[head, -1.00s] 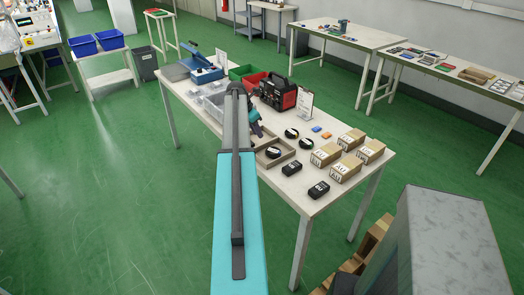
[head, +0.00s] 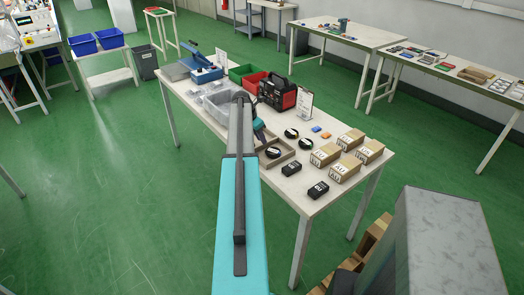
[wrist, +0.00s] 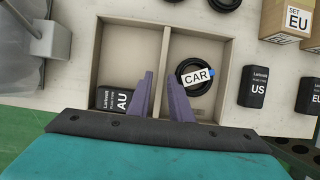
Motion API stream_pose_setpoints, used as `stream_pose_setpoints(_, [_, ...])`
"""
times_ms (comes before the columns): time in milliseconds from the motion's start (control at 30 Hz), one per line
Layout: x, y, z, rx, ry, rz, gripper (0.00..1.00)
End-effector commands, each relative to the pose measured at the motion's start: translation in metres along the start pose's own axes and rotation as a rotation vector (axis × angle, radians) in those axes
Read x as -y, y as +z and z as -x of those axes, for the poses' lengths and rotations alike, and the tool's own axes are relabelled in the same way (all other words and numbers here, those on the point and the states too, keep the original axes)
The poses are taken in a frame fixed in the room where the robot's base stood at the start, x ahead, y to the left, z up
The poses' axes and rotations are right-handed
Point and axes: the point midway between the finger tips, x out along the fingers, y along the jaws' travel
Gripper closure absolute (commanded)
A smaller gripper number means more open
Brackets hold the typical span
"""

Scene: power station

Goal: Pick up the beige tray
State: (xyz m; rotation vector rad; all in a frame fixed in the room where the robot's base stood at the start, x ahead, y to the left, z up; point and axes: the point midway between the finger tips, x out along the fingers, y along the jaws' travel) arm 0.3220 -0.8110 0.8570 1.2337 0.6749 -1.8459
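The beige tray (wrist: 98,56) lies on the table, split by a divider into two compartments. A black box marked AU lies in its left compartment, and a black coil with a CAR label (wrist: 196,76) lies in the right one. In the head view the tray (head: 287,157) is partly hidden by my arm. My gripper (wrist: 161,76) is open over the tray, one finger on either side of the divider in the wrist view. A gap shows between the fingertips and the divider. I cannot tell how far the fingers reach down.
Black US box (wrist: 258,86), another black box and cardboard boxes (head: 345,167) stand right of the tray. A clear bin (head: 216,103), red and green bins and a black-red machine (head: 277,93) stand behind. The table's front edge is close to the tray.

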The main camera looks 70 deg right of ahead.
Motion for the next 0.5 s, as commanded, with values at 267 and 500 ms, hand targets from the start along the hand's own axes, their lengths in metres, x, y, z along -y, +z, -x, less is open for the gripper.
stream_pose_setpoints(267, [0.001,0.003,-0.026,0.0,-0.001,0.0,0.81])
stream_pose_setpoints(500, [0.001,0.002,-0.032,0.0,0.0,0.0,0.81])
